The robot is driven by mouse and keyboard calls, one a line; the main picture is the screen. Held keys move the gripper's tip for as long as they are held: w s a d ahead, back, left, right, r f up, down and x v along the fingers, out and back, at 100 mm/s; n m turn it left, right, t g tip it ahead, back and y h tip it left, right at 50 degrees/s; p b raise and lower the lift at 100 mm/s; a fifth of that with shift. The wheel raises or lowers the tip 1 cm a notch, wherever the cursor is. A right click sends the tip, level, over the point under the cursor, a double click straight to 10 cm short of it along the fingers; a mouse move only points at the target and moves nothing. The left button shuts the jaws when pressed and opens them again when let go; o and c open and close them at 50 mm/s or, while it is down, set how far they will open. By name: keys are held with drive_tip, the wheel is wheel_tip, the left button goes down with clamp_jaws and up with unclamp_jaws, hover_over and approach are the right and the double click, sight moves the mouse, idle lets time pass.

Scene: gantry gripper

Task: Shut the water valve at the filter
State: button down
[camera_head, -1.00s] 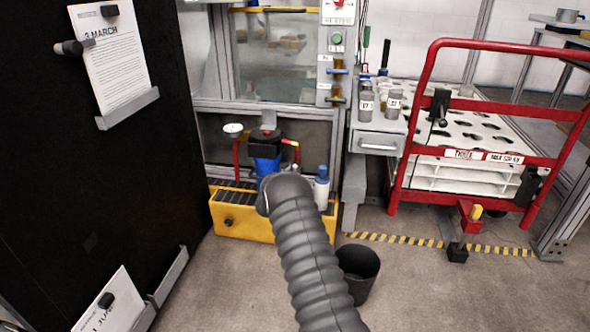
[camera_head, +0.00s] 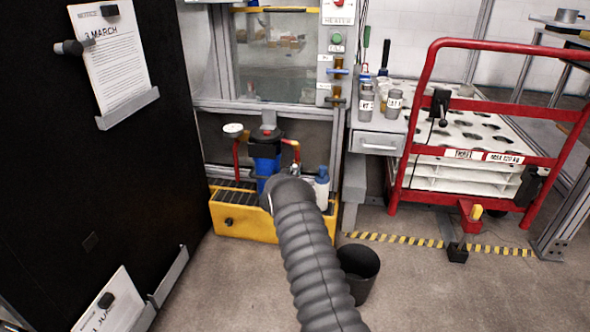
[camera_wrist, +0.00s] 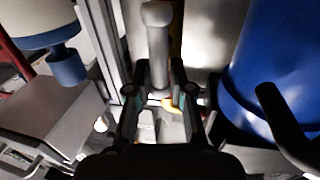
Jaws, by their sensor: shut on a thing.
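The blue filter (camera_head: 265,167) with a dark head stands upright above the yellow tray, partly hidden behind my arm. Its blue body fills the right of the wrist view (camera_wrist: 270,65). My gripper (camera_wrist: 157,90) shows in the wrist view, its two dark fingers on either side of a pale, round-ended lever (camera_wrist: 157,40). It is shut on this lever, which looks like the valve handle. A little yellow shows behind the fingers. In the head view, my arm hides the gripper and the lever.
A gauge (camera_head: 233,128) on a red pipe stands left of the filter. A white bottle with a blue cap (camera_head: 321,188) stands close on the right. The yellow tray (camera_head: 245,224) is below; a black bin (camera_head: 358,272) and red cart (camera_head: 427,75) are farther right.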

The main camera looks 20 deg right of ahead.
drive_tip(key=shift+f, duration=0.1)
drive_tip(key=m+b, duration=0.1)
drive_tip(key=b, duration=0.1)
drive_tip(key=m+b, duration=0.1)
drive_tip(key=shift+s+d+f+m+b, duration=0.2)
drive_tip(key=shift+d+m+b, duration=0.1)
drive_tip(key=shift+m+b, duration=0.1)
drive_tip(key=shift+s+d+f+m+y+b, duration=0.3)
drive_tip(key=shift+m+y+b, duration=0.45)
drive_tip(key=shift+m, duration=1.4)
drive_tip(key=shift+s+d+f+m+y+b, duration=0.2)
drive_tip(key=shift+f+m+y+b, duration=0.55)
drive_tip(key=shift+m, duration=1.45)
drive_tip(key=shift+s+d+f+m+y+b, duration=0.1)
drive_tip(key=shift+d+m+y+b, duration=0.3)
drive_tip(key=shift+m+b, duration=1.15)
drive_tip(key=shift+a+m+p, duration=0.1)
drive_tip(key=shift+m+p, duration=0.5)
drive_tip(key=shift+m, duration=0.1)
drive_tip(key=c, duration=1.1)
unclamp_jaws()
drive_tip(key=shift+c, duration=0.2)
